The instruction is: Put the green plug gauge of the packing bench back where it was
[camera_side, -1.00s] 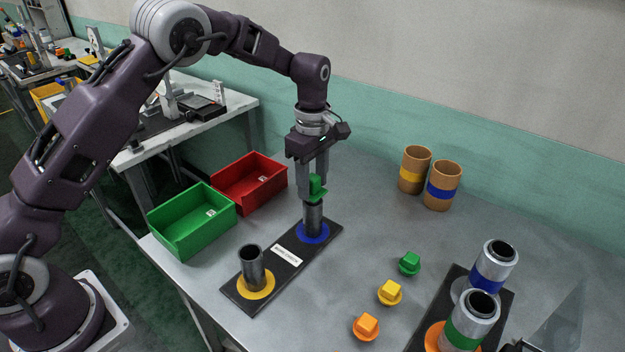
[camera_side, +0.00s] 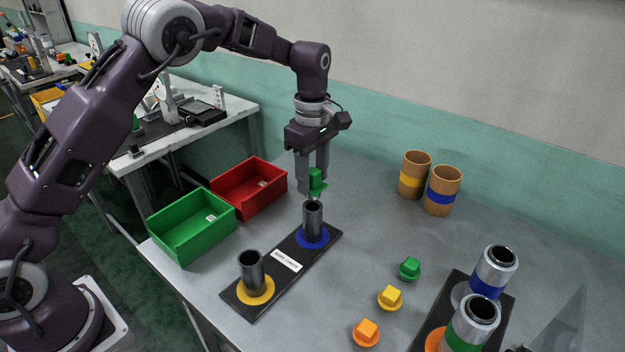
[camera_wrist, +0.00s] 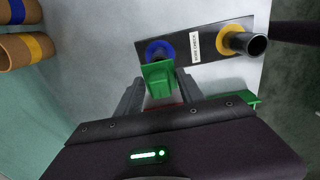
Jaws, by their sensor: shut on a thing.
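My gripper (camera_side: 314,183) is shut on the green plug gauge (camera_side: 317,178), a small block with a wider flange. It holds the gauge just above the open top of the grey tube (camera_side: 313,218) on the blue ring, apart from it or nearly so. In the wrist view the green plug gauge (camera_wrist: 158,77) sits between my fingers and hides most of that tube. The other grey tube (camera_side: 252,275) stands on the yellow ring of the same black base plate (camera_side: 240,302) and is open and empty-looking at the top.
A red bin (camera_side: 250,190) and a green bin (camera_side: 192,230) stand left of the plate. Green, yellow and orange plugs (camera_side: 389,297) lie to the right. Two brown cups (camera_side: 442,192) stand behind. Metal cylinders (camera_side: 495,270) stand on a second black plate at the lower right.

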